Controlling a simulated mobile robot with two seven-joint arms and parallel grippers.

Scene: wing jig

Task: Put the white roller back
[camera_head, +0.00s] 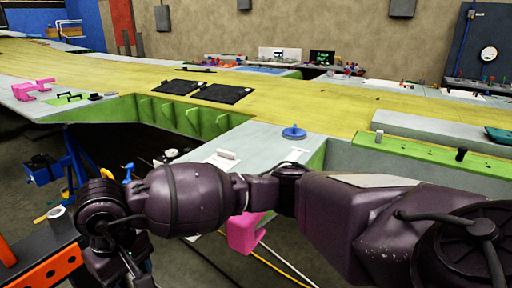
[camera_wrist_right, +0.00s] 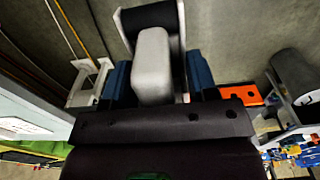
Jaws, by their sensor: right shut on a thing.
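The right gripper (camera_wrist_right: 158,76) is shut on the pale grey-white handle of a roller (camera_wrist_right: 152,52) in the right wrist view. The handle lies between the dark blue fingers, and a black cylinder in a white frame shows at its far end. In the head view, my right arm crosses the front and bends down at the lower left. Its gripper and the held roller cannot be made out there. A small white object (camera_head: 228,155) lies on a white sheet on the grey table edge. My left gripper is not in view.
A black cart with an orange panel (camera_head: 50,269) stands at the lower left, with a white ring-shaped roll (camera_head: 57,212) on it. A blue suction cup (camera_head: 293,132) sits on the wing jig (camera_head: 330,105). A pink bracket (camera_head: 243,234) hangs below the edge.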

